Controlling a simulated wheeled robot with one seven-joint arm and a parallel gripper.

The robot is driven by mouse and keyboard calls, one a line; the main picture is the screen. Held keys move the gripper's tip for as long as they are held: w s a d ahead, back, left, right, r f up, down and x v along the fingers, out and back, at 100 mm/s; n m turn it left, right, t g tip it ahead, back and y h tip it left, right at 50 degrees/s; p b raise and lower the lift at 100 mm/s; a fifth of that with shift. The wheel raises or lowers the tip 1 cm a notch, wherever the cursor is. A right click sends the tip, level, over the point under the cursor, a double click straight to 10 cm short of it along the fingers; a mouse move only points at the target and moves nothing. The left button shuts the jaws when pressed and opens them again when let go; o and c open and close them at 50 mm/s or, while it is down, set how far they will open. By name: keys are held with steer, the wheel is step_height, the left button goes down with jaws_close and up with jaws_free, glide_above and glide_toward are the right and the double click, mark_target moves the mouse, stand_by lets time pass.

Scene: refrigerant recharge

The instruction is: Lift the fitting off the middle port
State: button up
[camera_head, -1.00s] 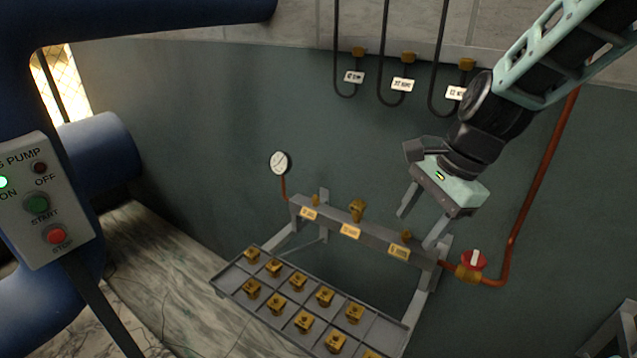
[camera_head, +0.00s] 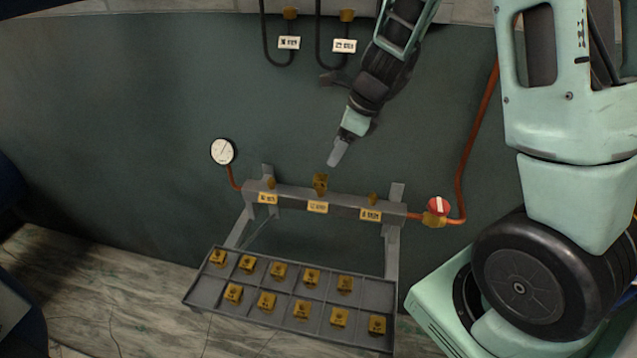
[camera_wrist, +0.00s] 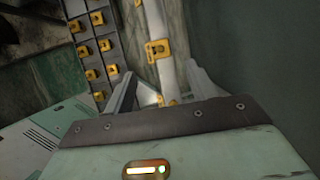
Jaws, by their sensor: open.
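The brass fitting (camera_head: 320,184) stands upright on the middle port of the grey manifold bar (camera_head: 345,204). It is taller than the brass pieces on the left port (camera_head: 271,183) and right port (camera_head: 373,199). My gripper (camera_head: 335,160) is open and empty, pointing down, just above and slightly right of the fitting, apart from it. In the head view the fingers overlap, seen nearly edge-on. In the wrist view my spread gripper fingers (camera_wrist: 160,72) point toward the bar, and what looks like the fitting (camera_wrist: 153,50) shows ahead between them.
A grey tray (camera_head: 199,293) with several brass fittings lies below and in front of the bar. A gauge (camera_head: 223,151) is at the left end, a red-handled valve (camera_head: 438,207) and copper pipe (camera_head: 478,140) at the right. Hoses with tags (camera_head: 344,46) hang behind my arm.

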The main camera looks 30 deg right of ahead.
mark_target(324, 178)
steer(key=x, duration=0.5)
steer(key=shift+f+b, duration=0.35)
steer(key=shift+b, duration=0.05)
steer(key=x, duration=0.5)
steer(key=shift+d+f+b, duration=0.15)
steer(key=shift+d+b, duration=0.05)
steer(key=shift+b, duration=0.15)
steer(key=shift+s, duration=0.1)
steer(key=c, duration=1.1)
